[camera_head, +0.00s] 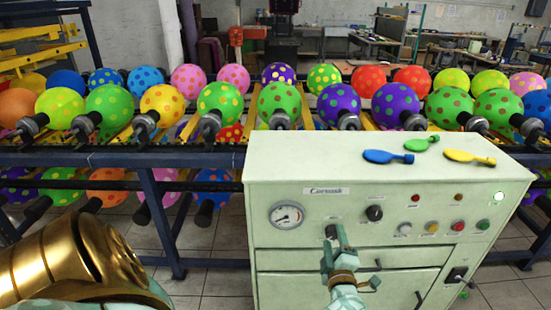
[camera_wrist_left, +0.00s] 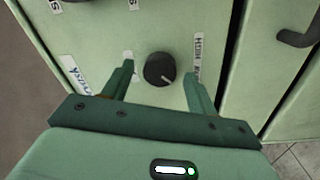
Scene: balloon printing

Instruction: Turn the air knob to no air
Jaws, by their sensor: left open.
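The control cabinet (camera_head: 310,205) has a pale green front with a round black knob (camera_head: 331,231) under the gauge row, partly hidden by my left gripper. My left gripper (camera_head: 335,243) is open in front of the panel. In the left wrist view its fingers (camera_wrist_left: 159,82) stand to the left and right of the knob, with visible gaps on both sides. Printed labels lie beside the knob, partly covered by the fingers. My right gripper is not in view.
A second black knob (camera_head: 374,213) sits to the upper right, and a pressure gauge (camera_head: 286,215) to the left. Small lamps and buttons (camera_head: 458,226) fill the panel's right side. Flat blue (camera_head: 388,157), green and yellow balloons lie on the cabinet top. Dotted balloons (camera_head: 220,100) line the rack behind.

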